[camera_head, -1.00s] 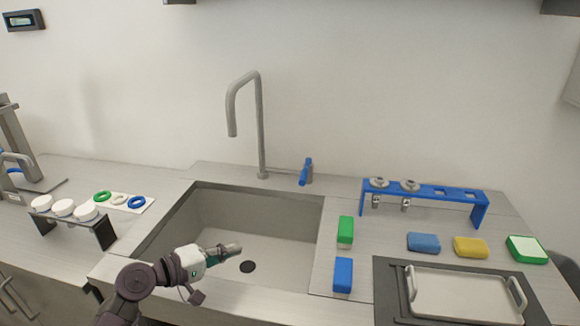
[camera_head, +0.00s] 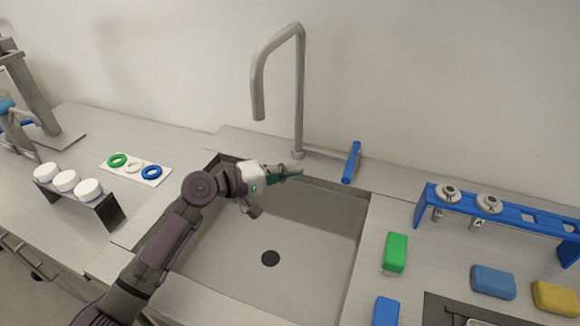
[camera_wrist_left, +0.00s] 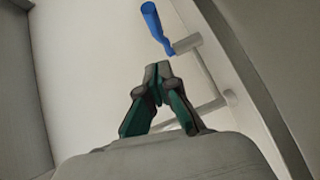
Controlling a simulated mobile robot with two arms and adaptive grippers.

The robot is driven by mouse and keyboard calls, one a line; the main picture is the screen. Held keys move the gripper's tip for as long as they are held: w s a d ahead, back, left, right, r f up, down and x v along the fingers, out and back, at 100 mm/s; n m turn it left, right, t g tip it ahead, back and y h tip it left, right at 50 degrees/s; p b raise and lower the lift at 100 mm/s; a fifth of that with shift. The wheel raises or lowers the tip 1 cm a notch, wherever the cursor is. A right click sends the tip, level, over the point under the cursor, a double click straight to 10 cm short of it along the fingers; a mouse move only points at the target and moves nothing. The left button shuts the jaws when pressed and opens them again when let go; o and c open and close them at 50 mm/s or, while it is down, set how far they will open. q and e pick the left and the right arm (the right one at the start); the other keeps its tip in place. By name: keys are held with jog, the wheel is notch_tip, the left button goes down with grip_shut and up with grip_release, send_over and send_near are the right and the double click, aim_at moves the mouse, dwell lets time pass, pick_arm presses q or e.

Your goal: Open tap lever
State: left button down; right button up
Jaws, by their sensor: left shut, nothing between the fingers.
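The blue tap lever (camera_head: 351,162) stands on the counter behind the sink, right of the tall grey tap (camera_head: 299,95). It also shows at the top of the left wrist view (camera_wrist_left: 155,27), joined to a grey stem. My left gripper (camera_head: 297,171) is over the back part of the sink, left of the lever and apart from it. In the left wrist view its fingers (camera_wrist_left: 158,73) are together with nothing between them, and the lever lies beyond their tips. My right gripper is not in view.
The sink basin (camera_head: 310,255) is empty below my left arm. Right of it are a green sponge (camera_head: 395,253), a blue sponge (camera_head: 386,312) and a blue rack (camera_head: 428,209). On the left are white-capped jars (camera_head: 66,180) on a black stand and coloured rings (camera_head: 118,160).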

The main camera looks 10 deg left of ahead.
pick_arm(q)
jog(key=p, duration=0.1)
send_near(352, 161)
jog(key=w, duration=0.2)
jog(key=d+f, duration=0.1)
jog(key=d+f+p, duration=0.1)
jog(key=d, duration=0.1)
jog(key=shift+s+d+f+p, duration=0.1)
jog(key=shift+s+p, duration=0.15)
jog(key=shift+p, duration=0.05)
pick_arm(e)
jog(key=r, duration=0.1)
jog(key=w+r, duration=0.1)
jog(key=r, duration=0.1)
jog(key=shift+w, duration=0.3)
